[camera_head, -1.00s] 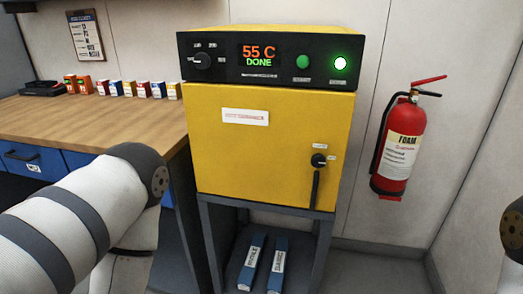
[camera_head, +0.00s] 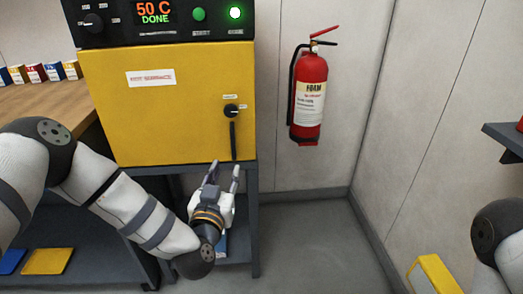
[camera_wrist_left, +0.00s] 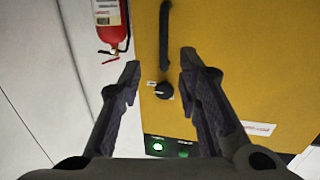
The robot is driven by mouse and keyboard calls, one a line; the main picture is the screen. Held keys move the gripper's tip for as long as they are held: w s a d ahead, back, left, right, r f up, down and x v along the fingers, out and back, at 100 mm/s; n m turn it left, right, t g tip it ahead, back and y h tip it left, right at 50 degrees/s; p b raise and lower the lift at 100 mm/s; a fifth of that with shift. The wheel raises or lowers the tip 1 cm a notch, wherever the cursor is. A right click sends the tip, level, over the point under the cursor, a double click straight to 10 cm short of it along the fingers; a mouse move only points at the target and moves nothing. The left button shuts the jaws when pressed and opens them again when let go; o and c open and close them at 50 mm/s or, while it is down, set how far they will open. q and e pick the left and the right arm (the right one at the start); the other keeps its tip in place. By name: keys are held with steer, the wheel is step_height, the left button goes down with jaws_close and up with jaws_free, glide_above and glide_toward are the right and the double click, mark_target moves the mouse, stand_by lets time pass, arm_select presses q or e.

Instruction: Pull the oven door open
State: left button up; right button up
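The yellow oven door (camera_head: 170,105) is closed. Its black handle (camera_head: 233,141) hangs straight down below a black knob (camera_head: 231,110) at the door's right side. The oven panel (camera_head: 160,18) above reads 50 C DONE with a green light lit. My left gripper (camera_head: 226,170) is just below the handle, pointing up, open and empty. In the left wrist view the handle (camera_wrist_left: 165,35) is beyond and between the spread fingertips (camera_wrist_left: 160,68), not touched. My right gripper is not in view; only part of my right arm shows at the right edge.
A red fire extinguisher (camera_head: 309,100) hangs on the wall right of the oven. The oven rests on a grey stand (camera_head: 252,215). A wooden workbench (camera_head: 45,108) with small boxes is at the left. A grey shelf (camera_head: 505,135) is at the right.

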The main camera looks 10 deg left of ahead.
mark_target(232, 144)
arm_select(q)
steer(key=w, duration=0.4)
steer(key=w+a+b, duration=0.1)
steer(key=w, duration=0.3)
steer(key=w+b, duration=0.1)
steer(key=w, duration=0.3)
steer(key=shift+a+r, duration=0.1)
steer(key=shift+a, duration=0.15)
steer(key=shift+w+r, duration=0.15)
steer(key=shift+w, duration=0.15)
jaws_close()
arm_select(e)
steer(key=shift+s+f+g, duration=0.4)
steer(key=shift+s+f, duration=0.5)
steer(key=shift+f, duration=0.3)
